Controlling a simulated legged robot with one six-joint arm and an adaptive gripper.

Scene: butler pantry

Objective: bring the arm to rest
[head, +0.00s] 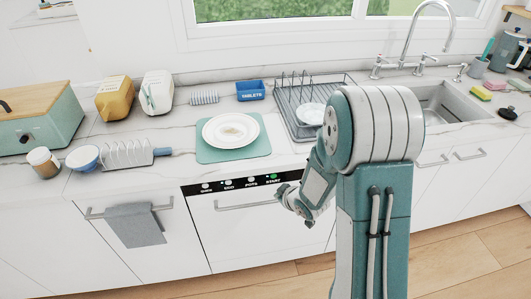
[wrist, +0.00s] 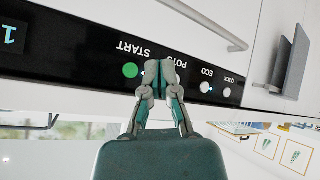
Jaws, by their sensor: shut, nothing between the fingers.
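My gripper (head: 283,191) is at the end of my bent arm, in front of the dishwasher's black control panel (head: 241,184). In the wrist view my gripper (wrist: 158,68) has its fingertips together with nothing between them. They overlap the panel between the green-lit START button (wrist: 131,70) and the ECO button (wrist: 205,87), hiding most of the POTS button. I cannot tell whether they touch the panel. The wrist picture is upside down, with the labels inverted.
The counter above holds a plate (head: 211,132) on a green mat (head: 204,155), a dish rack (head: 287,107) and a blue tablets box (head: 250,90). A grey towel (head: 135,225) hangs at left. The wooden floor (head: 275,283) in front is clear.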

